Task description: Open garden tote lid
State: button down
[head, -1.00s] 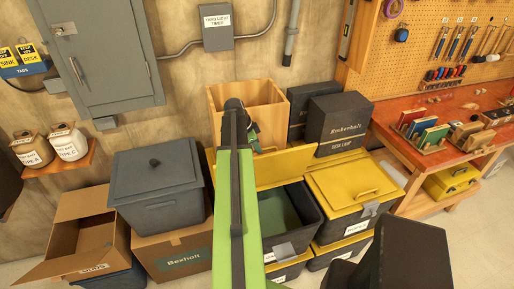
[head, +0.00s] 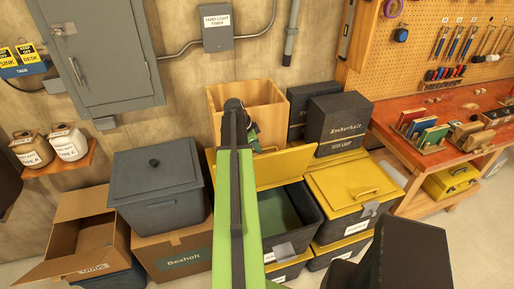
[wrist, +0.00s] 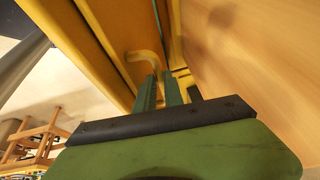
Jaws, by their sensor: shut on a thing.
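A dark tote (head: 312,222) with a yellow lid stands in the middle of the head view, and its label is too small to read. Its lid (head: 285,170) is raised, leaning up at the back, and the tote's inside shows. My gripper (wrist: 160,90) is shut on the yellow lid handle (wrist: 147,62) in the wrist view. In the head view my green arm hides part of the tote and lid, and the gripper (head: 254,142) is partly covered at the lid's top edge.
A wooden box (head: 275,101) stands close behind the raised lid. Another yellow-lidded tote (head: 355,190) stands to the right. A grey lidded bin (head: 160,190) sits on a cardboard box (head: 178,250) at left. Black boxes (head: 338,124) stand behind; a red-topped workbench (head: 470,105) is at right.

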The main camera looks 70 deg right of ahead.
jog(key=shift+w+d+r, duration=0.15)
jog(key=shift+w+d, duration=0.85)
jog(key=shift+d, duration=0.25)
jog(key=c, duration=1.5)
grip_release()
jog(key=shift+o, duration=0.2)
jog(key=p+v, duration=1.6)
jog(key=v, duration=0.1)
jog(key=shift+r, duration=0.15)
jog(key=shift+a, duration=0.15)
